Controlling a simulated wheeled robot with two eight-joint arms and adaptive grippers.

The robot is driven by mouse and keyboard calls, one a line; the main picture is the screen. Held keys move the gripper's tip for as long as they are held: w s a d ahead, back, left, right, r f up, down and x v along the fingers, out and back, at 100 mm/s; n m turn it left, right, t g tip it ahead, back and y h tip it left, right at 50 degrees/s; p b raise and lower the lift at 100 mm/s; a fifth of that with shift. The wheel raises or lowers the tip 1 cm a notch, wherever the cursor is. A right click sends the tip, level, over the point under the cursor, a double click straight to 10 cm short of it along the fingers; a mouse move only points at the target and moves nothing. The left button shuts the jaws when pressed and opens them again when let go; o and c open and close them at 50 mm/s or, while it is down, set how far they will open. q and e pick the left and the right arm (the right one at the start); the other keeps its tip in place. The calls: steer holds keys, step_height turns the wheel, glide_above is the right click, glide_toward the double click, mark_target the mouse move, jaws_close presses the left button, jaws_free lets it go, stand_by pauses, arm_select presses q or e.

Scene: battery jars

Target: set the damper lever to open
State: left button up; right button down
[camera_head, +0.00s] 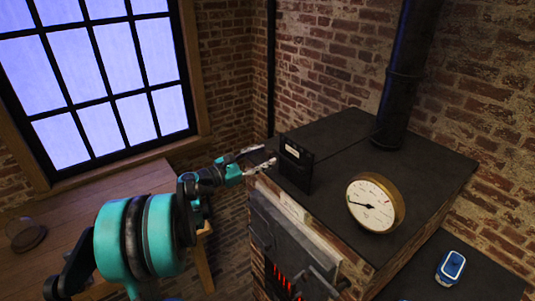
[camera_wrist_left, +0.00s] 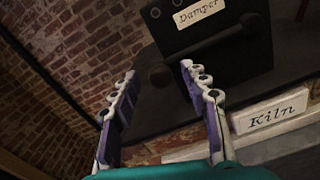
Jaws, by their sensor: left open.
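The damper plate (camera_head: 296,164) is a dark upright panel on the kiln top. Its label reads "Damper" in the left wrist view (camera_wrist_left: 200,14). The damper lever (camera_wrist_left: 220,41) is a dark bar across the plate, slanting down to the left to a round brownish knob (camera_wrist_left: 160,75). My left gripper (camera_head: 266,158) is beside the plate's left side. In the left wrist view its fingers (camera_wrist_left: 157,71) are open, with the knob showing between the tips. I cannot tell whether either finger touches it. My right gripper is not in view.
The brick kiln (camera_head: 345,125) has a round gauge (camera_head: 372,204), a stovepipe (camera_head: 403,75) and a glowing front opening. A "Kiln" sign (camera_wrist_left: 270,113) is near my right finger in the wrist view. A blue device (camera_head: 450,267) lies lower right. A wooden table (camera_head: 95,210) stands left.

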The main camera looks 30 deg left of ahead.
arm_select(q)
steer(key=shift+w+d+r, duration=0.1)
steer(key=shift+w+d, duration=0.2)
steer(key=shift+w, duration=0.35)
jaws_close()
